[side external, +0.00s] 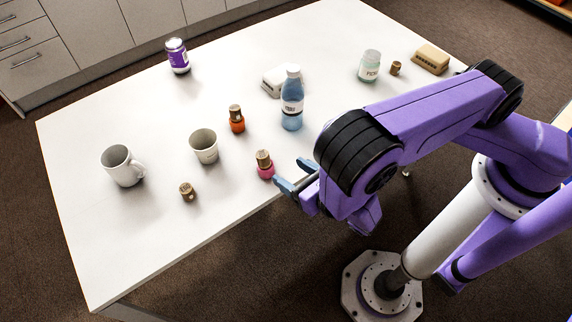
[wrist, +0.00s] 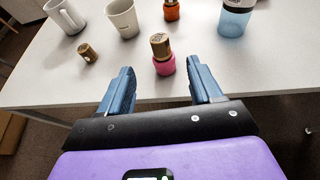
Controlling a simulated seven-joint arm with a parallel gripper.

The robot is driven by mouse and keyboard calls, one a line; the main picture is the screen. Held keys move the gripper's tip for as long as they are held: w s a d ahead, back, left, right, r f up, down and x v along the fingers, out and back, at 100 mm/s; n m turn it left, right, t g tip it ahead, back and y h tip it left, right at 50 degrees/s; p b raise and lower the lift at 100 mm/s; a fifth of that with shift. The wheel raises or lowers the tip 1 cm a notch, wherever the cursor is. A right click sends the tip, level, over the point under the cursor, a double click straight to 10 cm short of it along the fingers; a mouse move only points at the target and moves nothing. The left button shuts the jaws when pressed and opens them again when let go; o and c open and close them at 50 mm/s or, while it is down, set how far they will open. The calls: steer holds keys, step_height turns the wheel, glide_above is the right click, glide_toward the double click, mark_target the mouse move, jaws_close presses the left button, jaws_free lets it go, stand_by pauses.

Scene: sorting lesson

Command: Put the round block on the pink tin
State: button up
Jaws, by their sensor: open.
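The pink tin (side external: 265,173) stands upright near the table's front edge, with a brown round piece (side external: 263,157) on its top. In the wrist view the pink tin (wrist: 165,67) and the brown piece (wrist: 160,45) are just beyond and between the fingertips. A loose brown round block (side external: 187,192) stands on the table to the left; it also shows in the wrist view (wrist: 87,53). Another small brown block (side external: 396,68) stands at the back right. My gripper (side external: 292,174) is open and empty, close to the right of the pink tin in the side view.
A purple jar (side external: 177,60) is far back. The table's front left is clear.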

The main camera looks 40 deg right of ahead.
steer(key=shift+s+r, duration=0.1)
steer(key=shift+s, duration=0.1)
steer(key=w+d+r+m+g+h, duration=0.1)
steer(key=d+r+m+g+h, duration=0.3)
steer(key=d+r+m+h, duration=0.7)
steer(key=s+d+r+m+g+y, duration=0.4)
steer(key=s+d+r+m+y, duration=0.1)
steer(key=s+m, duration=0.1)
steer(key=s+d+r+m+g+y, duration=0.5)
steer(key=s+d+r+m, duration=0.1)
steer(key=s, duration=0.3)
steer(key=shift+s+m, duration=0.3)
steer(key=shift+m, duration=0.3)
